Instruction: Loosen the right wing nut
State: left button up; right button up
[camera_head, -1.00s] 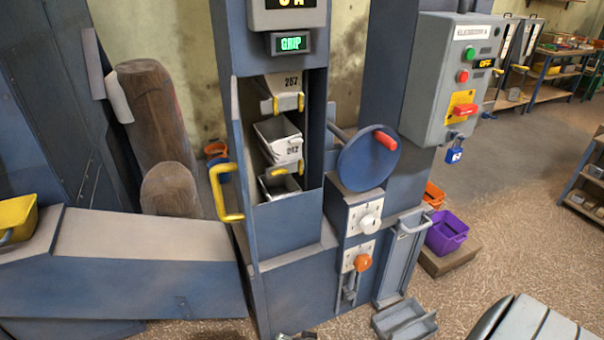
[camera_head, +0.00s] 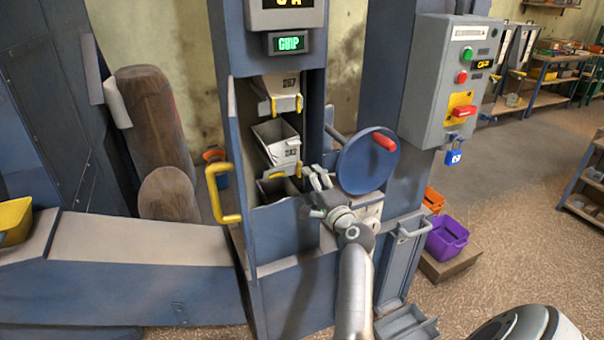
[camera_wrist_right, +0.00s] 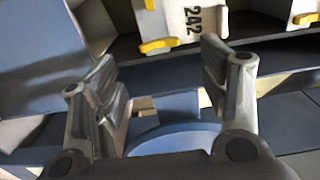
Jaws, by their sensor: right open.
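The gripper touches neither. In the head view a yellow piece (camera_head: 298,169) shows low at the bucket's right. My left gripper is out of view.
A blue handwheel with a red knob (camera_head: 366,160) stands close right of my gripper. A yellow door handle (camera_head: 222,194) is at the left of the opening. A control box (camera_head: 440,90) and purple bin (camera_head: 447,236) stand right. My arm hides part of the lower panel.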

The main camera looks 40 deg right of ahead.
aim_at(299, 169)
jog(key=x, duration=0.6)
jog(key=shift+w, duration=0.3)
jog(key=shift+f, duration=0.1)
grip_shut()
dwell(0.4)
